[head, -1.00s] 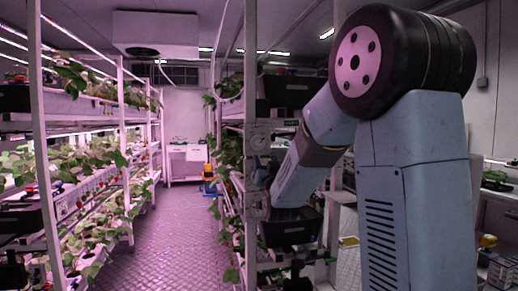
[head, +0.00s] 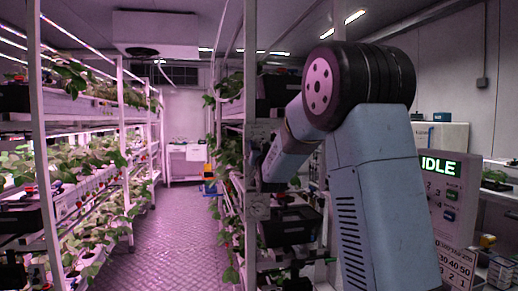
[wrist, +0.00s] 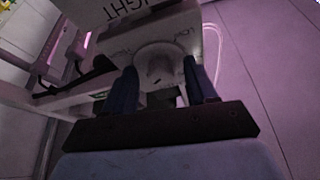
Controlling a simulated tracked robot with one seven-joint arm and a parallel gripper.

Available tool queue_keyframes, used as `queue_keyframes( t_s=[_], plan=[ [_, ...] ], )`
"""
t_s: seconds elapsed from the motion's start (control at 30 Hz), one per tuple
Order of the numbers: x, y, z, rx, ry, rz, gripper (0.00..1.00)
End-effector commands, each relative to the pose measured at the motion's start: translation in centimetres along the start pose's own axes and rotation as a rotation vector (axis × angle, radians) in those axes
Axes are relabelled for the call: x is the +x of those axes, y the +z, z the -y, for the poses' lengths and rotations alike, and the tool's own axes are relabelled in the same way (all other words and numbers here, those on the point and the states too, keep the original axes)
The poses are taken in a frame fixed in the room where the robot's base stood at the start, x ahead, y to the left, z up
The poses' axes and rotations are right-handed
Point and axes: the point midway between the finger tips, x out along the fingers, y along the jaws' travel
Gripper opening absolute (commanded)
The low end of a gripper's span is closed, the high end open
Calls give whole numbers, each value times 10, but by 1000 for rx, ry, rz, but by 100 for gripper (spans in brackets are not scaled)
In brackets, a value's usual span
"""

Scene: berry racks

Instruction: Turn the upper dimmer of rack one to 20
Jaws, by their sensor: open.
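A round pale dimmer knob (wrist: 160,62) sits on a white housing in the wrist view, with upside-down lettering, partly readable as "LIGHT", on the panel (wrist: 125,12) beyond it. My gripper (wrist: 159,72) is open, its two dark blue fingers on either side of the knob. I cannot tell whether they touch it. The knob's setting is not readable. In the head view my arm reaches to the near post of the right rack (head: 251,60). A pale plate (head: 262,131) is on this post, with another plate (head: 258,206) lower down. My fingers are not clear there.
The left rack (head: 36,130) holds several rows of plants. The aisle floor (head: 170,235) between the racks is clear. A grey panel (head: 470,190) with a green "IDLE" display stands at the right, partly behind my arm. A dark box (head: 288,226) sits on the right rack.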

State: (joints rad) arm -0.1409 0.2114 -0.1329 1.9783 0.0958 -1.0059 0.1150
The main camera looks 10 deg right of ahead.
Motion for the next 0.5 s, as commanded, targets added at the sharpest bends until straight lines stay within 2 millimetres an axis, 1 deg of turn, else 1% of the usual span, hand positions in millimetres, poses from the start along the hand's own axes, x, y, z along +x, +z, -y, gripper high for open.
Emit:
queue_keyframes(
  t_s=[0.1,0.5],
  plan=[
    [0,0,0,0,0,0,57],
    [0,0,1,0,0,0,19]
  ],
)
